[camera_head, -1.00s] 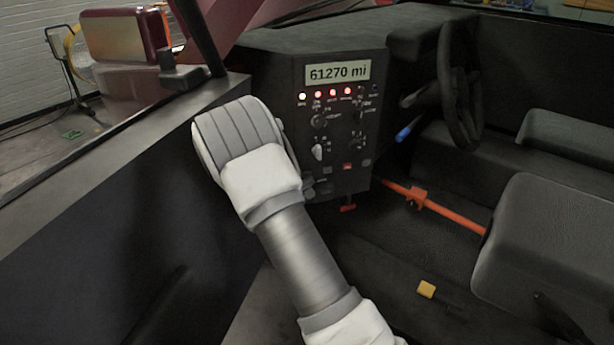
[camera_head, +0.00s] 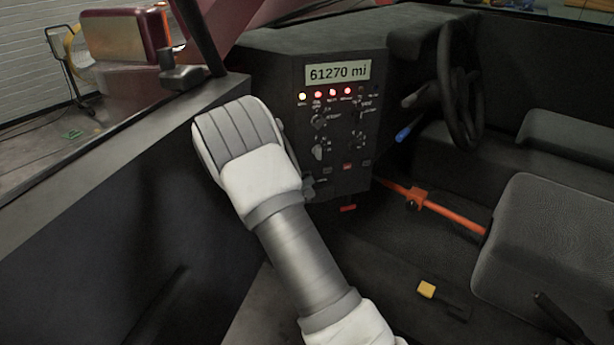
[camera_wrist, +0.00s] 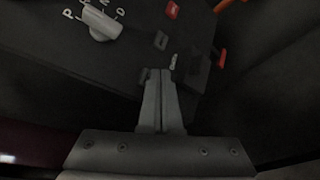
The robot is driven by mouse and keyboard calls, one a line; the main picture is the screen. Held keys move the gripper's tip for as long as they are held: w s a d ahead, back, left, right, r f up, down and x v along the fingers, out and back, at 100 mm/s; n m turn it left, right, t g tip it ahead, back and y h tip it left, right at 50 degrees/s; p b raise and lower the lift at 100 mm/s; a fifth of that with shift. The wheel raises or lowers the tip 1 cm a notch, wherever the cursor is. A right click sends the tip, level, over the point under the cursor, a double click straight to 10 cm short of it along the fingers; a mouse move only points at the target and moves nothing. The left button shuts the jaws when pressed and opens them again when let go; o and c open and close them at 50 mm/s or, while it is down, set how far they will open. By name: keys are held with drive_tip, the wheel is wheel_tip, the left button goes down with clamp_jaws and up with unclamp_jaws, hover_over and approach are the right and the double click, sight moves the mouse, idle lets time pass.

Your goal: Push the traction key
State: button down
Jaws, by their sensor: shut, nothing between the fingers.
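The dashboard panel (camera_head: 340,135) stands in front of me with lamps, knobs and small keys. In the wrist view, my gripper (camera_wrist: 164,73) is shut and empty. Its fingertips are at the panel's lower part, beside a small dark key (camera_wrist: 145,75) and close to a small pale label. Another dark key (camera_wrist: 161,40) and a red key (camera_wrist: 172,10) lie farther up. I cannot read which key is the traction key, nor tell whether the fingertips touch one. In the head view, my wrist hides most of the gripper and the panel's lower left.
A white selector knob (camera_wrist: 99,24) sits on the panel left of the fingers. A red part (camera_head: 348,208) juts out below the panel. An orange bar (camera_head: 450,215) runs toward the seat (camera_head: 550,240). The steering wheel (camera_head: 460,90) is at the right. A dark side wall (camera_head: 100,215) is at the left.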

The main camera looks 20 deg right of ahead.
drive_tip(key=shift+w, duration=0.1)
drive_tip(key=shift+w+b, duration=0.3)
drive_tip(key=shift+w, duration=0.05)
idle(0.6)
drive_tip(key=shift+s+b, duration=0.35)
drive_tip(key=shift+s, duration=0.1)
drive_tip(key=s+b, duration=0.1)
drive_tip(key=s, duration=0.5)
idle(0.5)
